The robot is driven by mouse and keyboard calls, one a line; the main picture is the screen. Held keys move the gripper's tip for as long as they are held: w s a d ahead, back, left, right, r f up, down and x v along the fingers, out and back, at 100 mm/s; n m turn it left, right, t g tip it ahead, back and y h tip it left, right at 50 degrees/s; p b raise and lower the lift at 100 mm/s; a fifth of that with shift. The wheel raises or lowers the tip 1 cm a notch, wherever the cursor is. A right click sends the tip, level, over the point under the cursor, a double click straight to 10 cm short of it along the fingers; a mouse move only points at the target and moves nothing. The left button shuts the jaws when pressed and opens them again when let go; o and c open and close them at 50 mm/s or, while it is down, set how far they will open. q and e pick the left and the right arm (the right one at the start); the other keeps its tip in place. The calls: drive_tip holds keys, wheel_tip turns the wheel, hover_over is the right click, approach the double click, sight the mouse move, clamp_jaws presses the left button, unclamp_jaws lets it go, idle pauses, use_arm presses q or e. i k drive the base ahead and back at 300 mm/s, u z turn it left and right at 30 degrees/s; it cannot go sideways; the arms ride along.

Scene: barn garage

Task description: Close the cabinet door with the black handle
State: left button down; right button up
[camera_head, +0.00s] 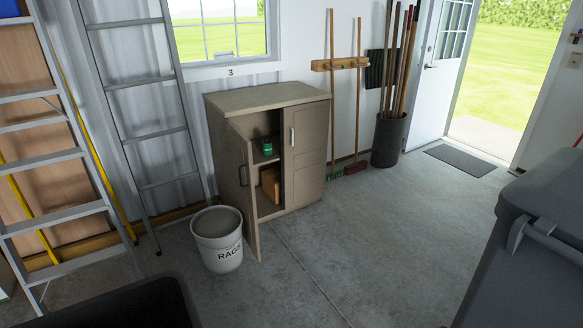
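A grey-brown cabinet (268,98) stands against the back wall under the window. Its left door (238,190) is open, swung out toward me, and has a dark handle (243,175) on its outer face. Its right door (306,160) is shut and has a light, silvery handle (292,137). Through the opening I see a green can (266,148) on a shelf and a brown box (271,184) lower down. Neither of my grippers shows in the head view.
A white bucket marked RAGS (218,240) stands close to the left of the open door. Ladders (62,153) lean at left. Brooms (333,100) and a bin of handles (388,140) stand right. A dark bin (545,215) is at right. The middle floor is clear.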

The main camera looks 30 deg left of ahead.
sight(239, 147)
drive_tip(key=z, duration=0.05)
drive_tip(key=i, duration=1.3)
drive_tip(key=u, duration=1.75)
drive_tip(key=i, duration=0.85)
drive_tip(key=z, duration=0.05)
